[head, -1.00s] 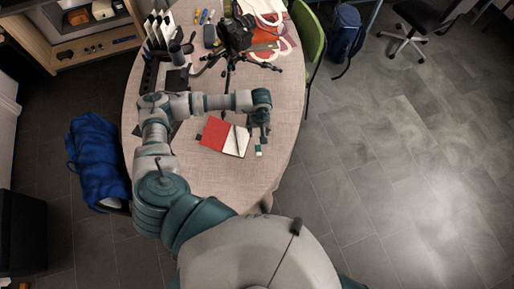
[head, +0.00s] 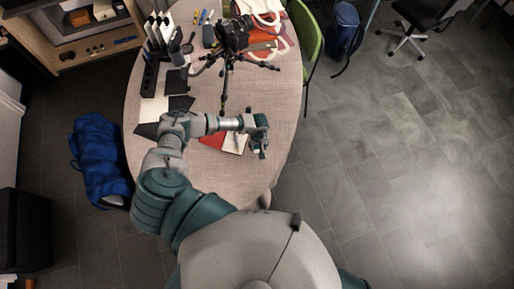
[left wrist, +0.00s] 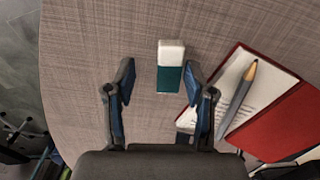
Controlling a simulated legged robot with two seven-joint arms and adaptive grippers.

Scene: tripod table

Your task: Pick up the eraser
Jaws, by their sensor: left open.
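The eraser (left wrist: 171,66) is a small block, white at one end and dark green at the other. In the left wrist view it lies on the table just beyond my left gripper (left wrist: 158,80), in line with the gap between the fingers and closer to the right finger. The fingers are apart and nothing is held. In the head view my left gripper (head: 257,150) is over the table by the notebook, and the eraser is not clearly visible there. My right gripper is in neither view.
An open red notebook (left wrist: 285,125) with a pencil (left wrist: 238,98) on it lies right of the gripper. A black tripod (head: 228,65) stands on the table (head: 285,110) farther back. The table edge is close, to the right in the head view.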

